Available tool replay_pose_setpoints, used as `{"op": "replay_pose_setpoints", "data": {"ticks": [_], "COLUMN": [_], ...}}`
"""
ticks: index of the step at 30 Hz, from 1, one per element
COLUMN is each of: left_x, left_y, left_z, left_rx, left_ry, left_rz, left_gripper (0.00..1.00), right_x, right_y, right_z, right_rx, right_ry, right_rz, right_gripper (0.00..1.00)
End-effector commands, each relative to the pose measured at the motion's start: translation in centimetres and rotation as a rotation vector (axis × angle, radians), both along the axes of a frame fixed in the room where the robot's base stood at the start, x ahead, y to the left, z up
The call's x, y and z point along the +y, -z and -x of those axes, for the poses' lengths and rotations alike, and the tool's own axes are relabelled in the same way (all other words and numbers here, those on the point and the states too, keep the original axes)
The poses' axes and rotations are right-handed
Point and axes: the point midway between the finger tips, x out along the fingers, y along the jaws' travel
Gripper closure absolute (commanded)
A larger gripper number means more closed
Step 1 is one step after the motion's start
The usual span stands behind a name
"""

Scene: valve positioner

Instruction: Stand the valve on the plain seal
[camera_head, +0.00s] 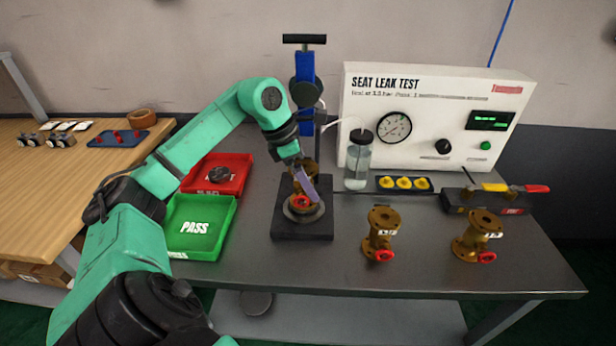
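A brass valve with a red handwheel (301,202) is at the test stand. It looks upright, on or just above the round grey seal (291,214) on the black base (302,235). I cannot tell whether its bottom flange touches the seal. My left gripper (307,188) reaches in from the upper left, with a finger across the front of this valve. The finger hides part of the valve body, and I cannot tell whether the fingers are closed on it. Two more brass valves with red handwheels stand on the bench, one in the middle (381,235) and one at the right (478,237). My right gripper is not in view.
A blue clamp column (305,65) rises behind the base. A green PASS tray (200,250) and a red tray (236,188) lie left. A bottle (358,165), a tray of yellow parts (388,190) and the leak tester (430,88) are behind. The front bench is clear.

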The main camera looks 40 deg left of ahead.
Motion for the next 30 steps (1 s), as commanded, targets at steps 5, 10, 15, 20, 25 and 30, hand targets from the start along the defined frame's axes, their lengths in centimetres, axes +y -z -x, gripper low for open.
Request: {"op": "replay_pose_setpoints", "data": {"ticks": [5, 10, 15, 20, 25, 30], "left_x": [0.0, 0.7, 2.0, 2.8, 3.1, 3.0], "left_y": [-0.3, -2.6, -7.4, -10.5, -11.3, -11.3], "left_z": [0.0, 0.7, 2.1, 3.1, 3.5, 3.5], "left_rx": [0.0, -0.004, -0.004, -0.002, 0.0, 0.001], "left_ry": [0.0, -0.002, -0.003, -0.001, 0.0, 0.0], "left_rz": [0.0, -0.003, -0.003, -0.001, 0.0, 0.001], "left_gripper": [0.0, 0.0, 0.0, 0.0, 0.0, 0.0], "right_x": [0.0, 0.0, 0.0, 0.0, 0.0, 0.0], "right_y": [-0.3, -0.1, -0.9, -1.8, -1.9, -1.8], "right_z": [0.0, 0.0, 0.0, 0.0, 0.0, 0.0], "right_rx": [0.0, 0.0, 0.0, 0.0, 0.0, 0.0], "right_ry": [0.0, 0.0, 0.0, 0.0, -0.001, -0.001], "right_rz": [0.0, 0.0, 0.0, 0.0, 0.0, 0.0], "right_gripper": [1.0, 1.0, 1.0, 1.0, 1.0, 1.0]}}
